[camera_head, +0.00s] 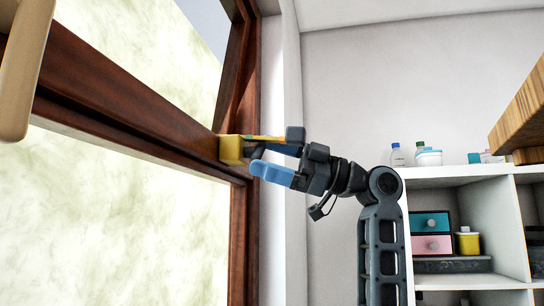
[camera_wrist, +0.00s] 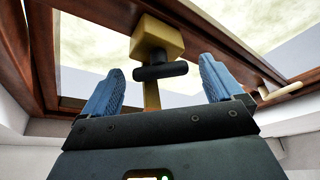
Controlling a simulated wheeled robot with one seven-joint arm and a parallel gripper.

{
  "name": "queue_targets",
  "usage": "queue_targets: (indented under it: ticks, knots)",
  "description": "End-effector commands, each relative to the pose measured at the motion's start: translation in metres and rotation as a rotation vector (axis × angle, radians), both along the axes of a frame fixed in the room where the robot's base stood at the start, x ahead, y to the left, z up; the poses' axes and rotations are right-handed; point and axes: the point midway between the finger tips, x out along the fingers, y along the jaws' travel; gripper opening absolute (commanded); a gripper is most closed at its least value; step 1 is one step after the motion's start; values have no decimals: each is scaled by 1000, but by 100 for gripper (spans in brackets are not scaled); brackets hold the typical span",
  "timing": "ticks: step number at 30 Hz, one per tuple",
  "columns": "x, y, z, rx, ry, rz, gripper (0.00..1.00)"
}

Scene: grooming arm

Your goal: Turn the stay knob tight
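The stay knob (camera_wrist: 160,71) is a dark crossbar on a yellow block (camera_wrist: 157,38) in the wrist view. The bar lies roughly level across the picture. A yellow strip (camera_wrist: 152,96) runs below it. In the head view the yellow block (camera_head: 231,150) sits at the wooden window frame, and the knob is mostly hidden by my fingers. My gripper (camera_head: 266,158) points left at the block. Its blue fingers are open, one on each side of the knob in the wrist view (camera_wrist: 159,66), with visible gaps to both bar ends. It holds nothing.
The dark wooden window frame (camera_head: 130,112) runs beside the block. A beige handle (camera_head: 22,70) is at the upper left. A white shelf (camera_head: 460,172) with bottles and small boxes stands at the right. A wooden board edge (camera_head: 520,112) juts in above it.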

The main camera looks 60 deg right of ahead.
Motion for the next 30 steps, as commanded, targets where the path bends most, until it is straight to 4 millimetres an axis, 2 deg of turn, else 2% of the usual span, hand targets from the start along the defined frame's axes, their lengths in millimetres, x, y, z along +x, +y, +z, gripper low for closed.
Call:
queue_targets:
  ticks: [2, 16, 23, 30]
  knots:
    - [0, 0, 0, 0, 0, 0, 85]
    - [0, 0, 0, -1, 0, 1, 40]
    - [0, 0, -1, 17, 7, 1, 40]
    - [0, 1, -3, 120, 45, 1, 40]
